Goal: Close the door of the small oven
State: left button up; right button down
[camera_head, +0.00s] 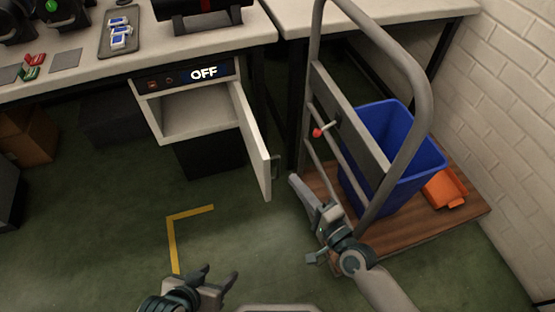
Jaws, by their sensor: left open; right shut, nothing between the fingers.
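The small oven (188,76) hangs under the worktop, with an "OFF" display on its front. Its inside is empty where I can see it. Its white door (250,137) is hinged on the right and stands wide open, swung out towards me. A dark handle (275,167) shows on the door's outer face near the free edge. My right gripper (296,184) is shut and empty, just right of the door's free edge in the picture; a small gap shows between them. My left gripper (222,277) is open and empty, low over the floor at the bottom.
A grey-framed trolley (440,232) with a blue bin (402,150) and an orange dustpan (445,188) stands close to my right gripper. A yellow corner mark (175,240) lies on the green floor. The floor in front of the oven is clear.

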aim_at(277, 160)
jog(key=shift+w+a, duration=0.1)
jog(key=x, duration=0.9)
jog(key=shift+w+a, duration=0.1)
jog(key=shift+w, duration=0.25)
jog(key=shift+a, duration=0.15)
